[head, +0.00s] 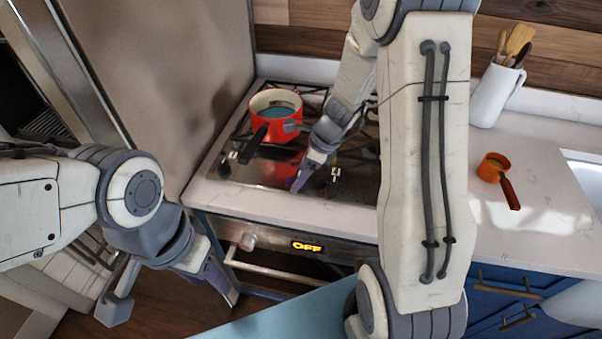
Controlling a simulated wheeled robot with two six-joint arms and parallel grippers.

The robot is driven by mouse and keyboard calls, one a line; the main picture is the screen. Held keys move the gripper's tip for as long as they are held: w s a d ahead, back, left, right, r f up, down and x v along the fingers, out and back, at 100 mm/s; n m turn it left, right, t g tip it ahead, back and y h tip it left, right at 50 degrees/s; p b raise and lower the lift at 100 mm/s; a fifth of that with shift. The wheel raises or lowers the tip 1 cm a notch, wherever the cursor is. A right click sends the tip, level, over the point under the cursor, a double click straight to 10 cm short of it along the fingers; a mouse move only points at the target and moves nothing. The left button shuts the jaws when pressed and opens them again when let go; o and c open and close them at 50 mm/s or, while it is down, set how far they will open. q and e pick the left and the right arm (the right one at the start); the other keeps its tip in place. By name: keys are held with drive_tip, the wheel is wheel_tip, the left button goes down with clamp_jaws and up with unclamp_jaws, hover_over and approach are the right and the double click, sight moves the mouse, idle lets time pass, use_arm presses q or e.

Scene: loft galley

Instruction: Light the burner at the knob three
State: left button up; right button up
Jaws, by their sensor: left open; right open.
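The gas cooktop (262,172) is set in the white counter, with black grates at its back. A dark knob (224,170) shows at its front left, and another knob (335,174) shows just right of my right gripper. Any knobs between them are hidden or too small to tell. I see no flame. My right gripper (298,184) is open, pointing down at the cooktop's front strip; whether it touches a knob I cannot tell. My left gripper (224,284) is open and empty, low in front of the oven. My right arm hides the cooktop's right side.
A red pot (265,137) with a dark handle stands on the left grates, close to my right gripper. The oven panel reads OFF (307,246), above a bar handle (275,272). An orange measuring cup (493,168) and a white utensil jug (494,95) stand on the right counter.

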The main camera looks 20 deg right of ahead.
drive_tip(key=shift+c, duration=0.3)
clamp_jaws()
